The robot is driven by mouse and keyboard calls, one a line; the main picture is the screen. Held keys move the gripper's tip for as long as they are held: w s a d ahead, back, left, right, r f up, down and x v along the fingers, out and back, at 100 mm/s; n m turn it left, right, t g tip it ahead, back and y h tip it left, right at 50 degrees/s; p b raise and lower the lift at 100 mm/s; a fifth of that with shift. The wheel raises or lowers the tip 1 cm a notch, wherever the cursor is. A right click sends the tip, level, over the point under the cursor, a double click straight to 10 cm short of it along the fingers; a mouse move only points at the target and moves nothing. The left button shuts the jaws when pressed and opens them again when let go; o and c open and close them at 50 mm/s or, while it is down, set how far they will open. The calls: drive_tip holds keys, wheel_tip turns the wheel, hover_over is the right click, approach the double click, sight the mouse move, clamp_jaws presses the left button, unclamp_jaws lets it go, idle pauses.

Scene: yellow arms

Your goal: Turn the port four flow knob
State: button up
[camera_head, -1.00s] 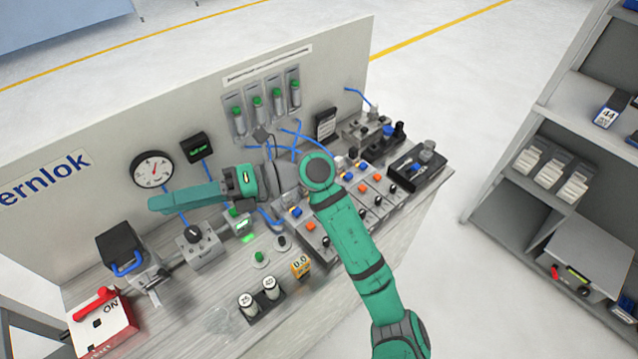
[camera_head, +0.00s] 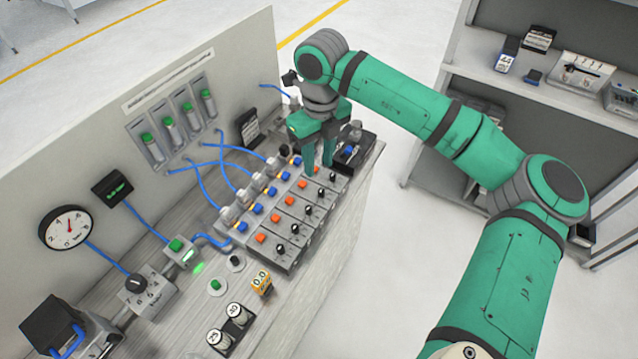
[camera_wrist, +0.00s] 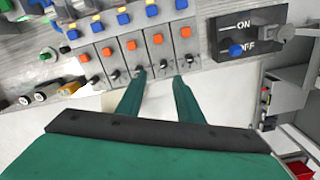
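A row of grey port modules (camera_head: 268,246) stands on the bench, each with a blue button, an orange button and a small black flow knob. The port labels are too small to read. The second knob from the far right end (camera_head: 320,193), which I take for the port four knob, also shows in the wrist view (camera_wrist: 163,65). My gripper (camera_head: 318,165) hangs above the far end of the modules, fingers downward. In the wrist view its fingertips (camera_wrist: 160,76) are apart with nothing between them. That knob appears in line with the gap, beyond the tips; contact is not visible.
An ON/OFF switch block (camera_wrist: 245,38) sits just right of the modules. Blue hoses (camera_head: 215,165) run from the back panel (camera_head: 70,150) to the modules. A shelf unit (camera_head: 530,95) stands behind my arm. The floor beyond the bench's front edge is clear.

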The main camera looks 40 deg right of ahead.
sight(321, 190)
drive_tip(key=f, duration=1)
drive_tip(key=shift+s+d+f, duration=0.1)
drive_tip(key=shift+d+f, duration=0.25)
drive_tip(key=shift+d, duration=0.05)
clamp_jaws()
